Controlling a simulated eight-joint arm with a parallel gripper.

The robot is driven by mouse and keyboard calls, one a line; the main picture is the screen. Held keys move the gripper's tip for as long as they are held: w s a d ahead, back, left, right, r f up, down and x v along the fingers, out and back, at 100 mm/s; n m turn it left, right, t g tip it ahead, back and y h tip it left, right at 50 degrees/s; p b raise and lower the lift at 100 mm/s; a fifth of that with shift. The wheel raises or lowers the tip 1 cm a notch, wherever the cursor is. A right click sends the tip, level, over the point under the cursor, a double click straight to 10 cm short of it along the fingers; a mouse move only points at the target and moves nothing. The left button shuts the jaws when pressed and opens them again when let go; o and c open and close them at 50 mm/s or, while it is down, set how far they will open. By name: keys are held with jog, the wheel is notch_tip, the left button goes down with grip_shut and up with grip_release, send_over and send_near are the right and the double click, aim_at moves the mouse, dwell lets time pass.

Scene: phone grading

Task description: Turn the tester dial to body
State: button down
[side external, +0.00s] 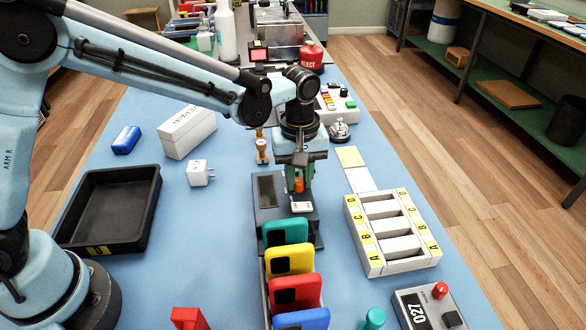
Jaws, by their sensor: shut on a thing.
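The tester (271,220) is a dark grey box on the blue mat, near the middle of the side external view. It has a dark screen on its left part and a small white label in front of the dial. The dial (299,187) is orange and stands on the tester's right part. My gripper (299,181) points straight down over it, with its green fingers shut on the dial. The fingers hide part of the dial. The label's words and the dial's pointing direction are too small to read.
Teal, yellow, red and blue phones (290,260) stand in a row just in front of the tester. A white A–D rack (374,258) is to the right, a black tray (150,215) to the left. A white charger (200,173) and a bell (340,132) stand nearby.

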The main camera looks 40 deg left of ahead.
aim_at(298, 180)
dwell(0.4)
jog(key=c, duration=0.9)
grip_release()
jog(key=shift+c, duration=0.2)
notch_tip(298, 180, up, 12)
jog(key=shift+r, duration=0.1)
jog(key=s+a+f+m+t, duration=0.2)
jog(key=s+a+m+t, duration=0.5)
jog(key=s+a, duration=0.6)
jog(key=shift+s+a+f+m, duration=0.25)
jog(key=shift+a+m, duration=0.6)
jog(key=shift+m, duration=0.25)
